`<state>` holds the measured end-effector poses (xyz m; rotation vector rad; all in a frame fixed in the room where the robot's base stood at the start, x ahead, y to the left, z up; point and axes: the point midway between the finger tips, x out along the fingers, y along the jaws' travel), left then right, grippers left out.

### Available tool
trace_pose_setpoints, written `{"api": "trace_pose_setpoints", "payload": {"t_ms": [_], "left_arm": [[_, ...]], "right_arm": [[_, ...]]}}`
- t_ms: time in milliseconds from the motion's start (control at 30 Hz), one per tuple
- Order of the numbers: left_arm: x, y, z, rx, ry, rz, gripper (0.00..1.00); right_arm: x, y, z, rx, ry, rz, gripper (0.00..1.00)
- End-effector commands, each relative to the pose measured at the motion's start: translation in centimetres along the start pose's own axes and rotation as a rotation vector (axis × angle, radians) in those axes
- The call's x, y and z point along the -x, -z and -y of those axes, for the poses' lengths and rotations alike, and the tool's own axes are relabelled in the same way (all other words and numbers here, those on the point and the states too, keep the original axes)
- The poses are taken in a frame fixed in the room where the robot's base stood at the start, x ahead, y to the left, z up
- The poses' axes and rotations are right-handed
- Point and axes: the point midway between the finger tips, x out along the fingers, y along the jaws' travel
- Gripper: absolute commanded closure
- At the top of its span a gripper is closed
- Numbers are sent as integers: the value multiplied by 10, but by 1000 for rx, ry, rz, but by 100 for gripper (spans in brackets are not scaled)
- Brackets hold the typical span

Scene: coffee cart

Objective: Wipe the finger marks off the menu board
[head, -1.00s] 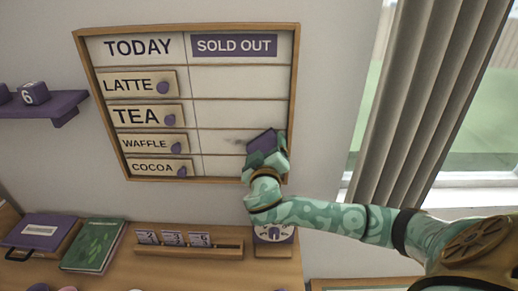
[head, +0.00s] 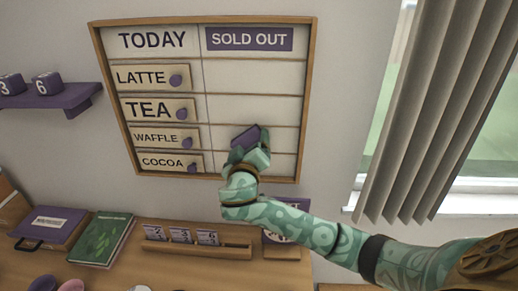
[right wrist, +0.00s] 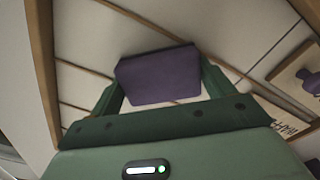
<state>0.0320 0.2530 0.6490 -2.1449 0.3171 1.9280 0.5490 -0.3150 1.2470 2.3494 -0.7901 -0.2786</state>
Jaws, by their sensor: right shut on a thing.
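The menu board (head: 256,76) hangs on the wall in a wooden frame, with a TODAY column on the left and a SOLD OUT column on the right. My right gripper (head: 251,148) is at the lower part of the SOLD OUT column, shut on a purple block-shaped eraser (head: 243,139). In the right wrist view the eraser (right wrist: 158,76) sits between the two fingers, against or very near the white board; contact cannot be told. No dark finger mark shows clearly now; the gripper and eraser cover part of that area. My left gripper is out of view.
Menu plates with purple knobs, such as the WAFFLE plate (head: 162,138), fill the left column. Below are a wooden card holder (head: 200,247), a green book (head: 103,238) and a purple box (head: 52,229). A purple shelf (head: 50,97) is at left, a curtain (head: 435,120) at right.

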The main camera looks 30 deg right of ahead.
Motion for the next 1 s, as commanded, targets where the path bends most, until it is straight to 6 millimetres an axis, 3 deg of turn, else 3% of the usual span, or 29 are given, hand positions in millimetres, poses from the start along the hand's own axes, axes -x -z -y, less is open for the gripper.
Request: {"api": "trace_pose_setpoints", "payload": {"t_ms": [500,867,1000], "left_arm": [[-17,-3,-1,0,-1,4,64],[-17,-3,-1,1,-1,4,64],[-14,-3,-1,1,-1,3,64]], "right_arm": [[-3,22,30,-1,0,1,37],[-3,27,32,0,-1,0,37],[5,27,32,1,2,0,37]]}}
